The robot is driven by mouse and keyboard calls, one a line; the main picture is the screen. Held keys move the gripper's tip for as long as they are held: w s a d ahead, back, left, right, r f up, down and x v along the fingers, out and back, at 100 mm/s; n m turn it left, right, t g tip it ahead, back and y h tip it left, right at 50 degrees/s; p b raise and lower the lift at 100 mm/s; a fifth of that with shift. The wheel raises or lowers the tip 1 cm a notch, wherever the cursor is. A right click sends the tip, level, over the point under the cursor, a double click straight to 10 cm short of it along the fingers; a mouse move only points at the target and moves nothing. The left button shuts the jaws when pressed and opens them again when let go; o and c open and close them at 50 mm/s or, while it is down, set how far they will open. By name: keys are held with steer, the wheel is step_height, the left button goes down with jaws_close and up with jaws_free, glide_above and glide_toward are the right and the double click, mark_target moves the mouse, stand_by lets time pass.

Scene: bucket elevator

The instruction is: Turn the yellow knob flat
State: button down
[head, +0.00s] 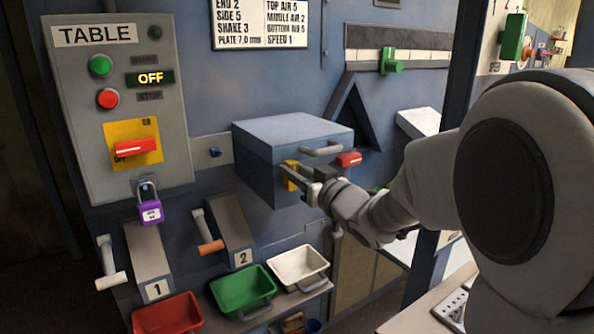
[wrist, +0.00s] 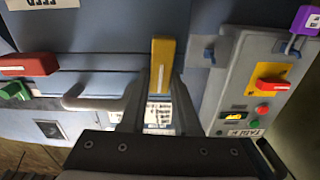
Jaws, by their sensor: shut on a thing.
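The yellow knob (head: 290,174) is on the front of a blue-grey box (head: 262,171), left of its handle, partly hidden by my gripper. In the wrist view the yellow knob (wrist: 163,62) is a long bar with a white line, pointing up and down the picture. It stands about at right angles to the red knob (wrist: 28,64) on the same box. My gripper (head: 298,180) reaches in from the right. In the wrist view its two fingers (wrist: 159,95) are on either side of the knob's near end, shut on it.
The box's grey handle (head: 322,148) is close beside my gripper, with the red knob (head: 349,159) to its right. A control panel (head: 165,95) with a purple padlock (head: 150,211) stands left. Red, green (head: 243,291) and white bins sit below.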

steer(key=m+p, duration=0.1)
steer(key=m, duration=0.1)
steer(key=m+p, duration=0.1)
steer(key=shift+w+d+m, duration=0.15)
steer(key=shift+d+m, duration=0.15)
steer(key=shift+m, duration=0.1)
steer(key=shift+w+d+f+m+p, duration=0.1)
steer(key=shift+f+m+p, duration=0.15)
steer(key=shift+m+p, duration=1.55)
steer(key=shift+w+d+f+m+p, duration=0.2)
steer(key=shift+m+p, duration=0.7)
steer(key=shift+m, duration=1.75)
steer(key=shift+s+f+m+p, duration=0.1)
steer(key=shift+f+m+p, duration=0.2)
steer(key=shift+m+p, duration=1.5)
steer(key=shift+m+b, duration=0.4)
steer(key=shift+m, duration=0.15)
steer(key=c, duration=0.6)
jaws_free()
steer(key=shift+c, duration=0.2)
